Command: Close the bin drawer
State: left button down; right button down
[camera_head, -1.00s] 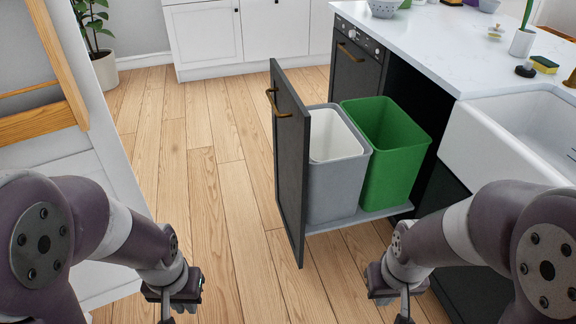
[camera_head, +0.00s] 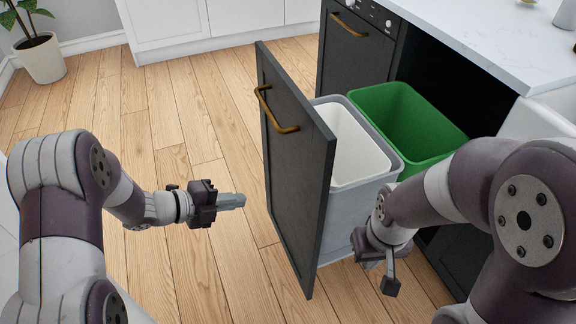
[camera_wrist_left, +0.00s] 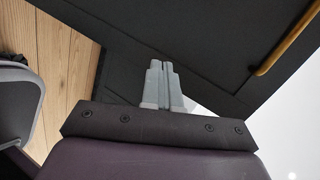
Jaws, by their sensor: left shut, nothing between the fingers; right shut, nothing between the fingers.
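The bin drawer is pulled out from the cabinet, its dark front panel (camera_head: 293,185) facing left with a brass handle (camera_head: 274,113). It carries a grey bin (camera_head: 350,195) with a white inside and a green bin (camera_head: 408,122). My left gripper (camera_head: 240,200) is shut and empty, to the left of the panel, pointing at it with a gap in the head view. In the left wrist view the closed fingers (camera_wrist_left: 162,85) point toward the dark panel (camera_wrist_left: 190,50); the handle (camera_wrist_left: 288,38) is at right. My right gripper (camera_head: 375,265) is low beside the grey bin; its fingertips are partly hidden.
A white counter (camera_head: 480,40) and a sink (camera_head: 545,110) stand at the right, above the dark cabinet opening. A dark appliance (camera_head: 350,55) is beside the opening. White cabinets (camera_head: 200,25) and a potted plant (camera_head: 40,55) stand at the back. Wood floor left of the drawer is clear.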

pick_arm(q)
notch_tip(320, 180, up, 3)
jog(key=s+d+m+g+h, duration=0.1)
jog(key=s+d+m+h, duration=0.1)
jog(key=m, duration=0.1)
jog(key=b, duration=0.3)
send_near(311, 189)
jog(key=shift+m, duration=0.3)
jog(key=x, duration=0.5)
jog(key=shift+f, duration=0.3)
jog(key=shift+w+d+r, duration=0.1)
jog(key=shift+w+d, duration=0.05)
jog(key=shift+d, duration=0.5)
